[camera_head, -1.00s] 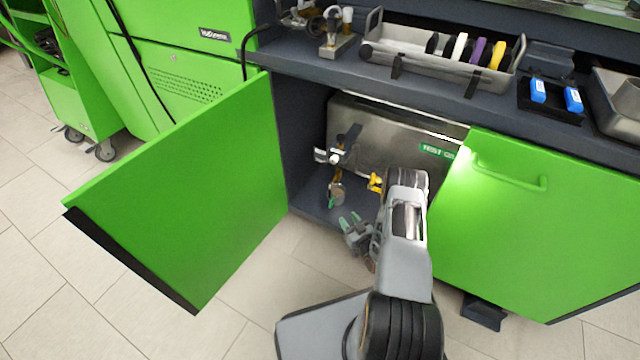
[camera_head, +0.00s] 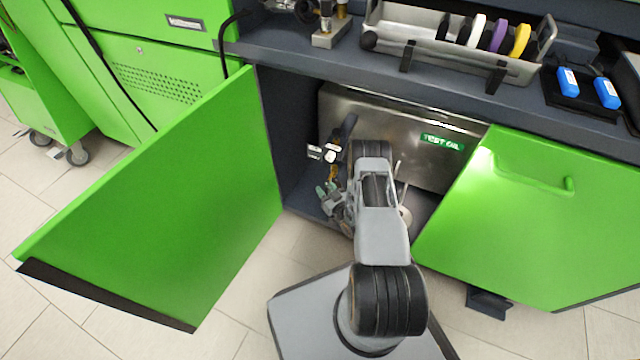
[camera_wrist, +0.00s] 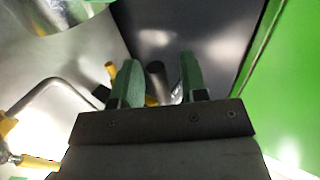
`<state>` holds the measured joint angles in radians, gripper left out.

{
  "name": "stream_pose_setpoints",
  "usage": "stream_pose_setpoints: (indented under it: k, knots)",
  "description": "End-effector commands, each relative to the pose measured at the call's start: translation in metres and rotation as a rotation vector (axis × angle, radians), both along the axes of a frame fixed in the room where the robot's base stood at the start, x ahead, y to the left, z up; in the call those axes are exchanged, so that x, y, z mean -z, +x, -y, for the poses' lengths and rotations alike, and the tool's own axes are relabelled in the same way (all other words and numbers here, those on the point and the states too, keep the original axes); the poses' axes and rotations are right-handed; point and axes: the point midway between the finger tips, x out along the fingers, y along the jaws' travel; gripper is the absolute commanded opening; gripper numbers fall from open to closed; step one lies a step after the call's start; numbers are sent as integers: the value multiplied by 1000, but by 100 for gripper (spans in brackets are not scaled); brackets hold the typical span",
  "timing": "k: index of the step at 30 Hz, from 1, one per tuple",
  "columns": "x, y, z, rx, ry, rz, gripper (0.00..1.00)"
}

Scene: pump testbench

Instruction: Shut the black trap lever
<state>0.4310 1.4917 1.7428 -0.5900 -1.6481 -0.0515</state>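The black trap lever (camera_head: 349,126) stands tilted upward beside pale fittings (camera_head: 328,154) at the left end of the metal TEST OIL tank, inside the open cabinet. My gripper (camera_head: 326,189) is in the cabinet opening, below the lever and fittings, with its green fingertips pointing inward. In the wrist view, my gripper (camera_wrist: 158,74) has its two green fingers spread apart with nothing clearly held. A dark rod end (camera_wrist: 156,80) shows between and beyond the fingers; it may be the lever, but I cannot tell. My arm hides part of the piping.
The green left door (camera_head: 160,200) and right door (camera_head: 505,215) flank the opening. The TEST OIL tank (camera_head: 400,135) fills the back. The wrist view shows a bent metal pipe (camera_wrist: 45,88) and yellow parts (camera_wrist: 8,125) at left. The counter edge (camera_head: 390,82) lies above.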

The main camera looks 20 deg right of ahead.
Motion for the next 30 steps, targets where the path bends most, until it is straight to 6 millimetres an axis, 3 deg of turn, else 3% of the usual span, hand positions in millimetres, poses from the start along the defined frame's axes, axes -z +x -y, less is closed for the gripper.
stream_pose_setpoints:
  k: [14, 27, 30]
  knots:
    - [0, 4, -1, 1, 0, 0, 40]
    - [0, 4, 0, 3, 0, 0, 0]
    - [0, 4, 0, 3, 0, 0, 0]
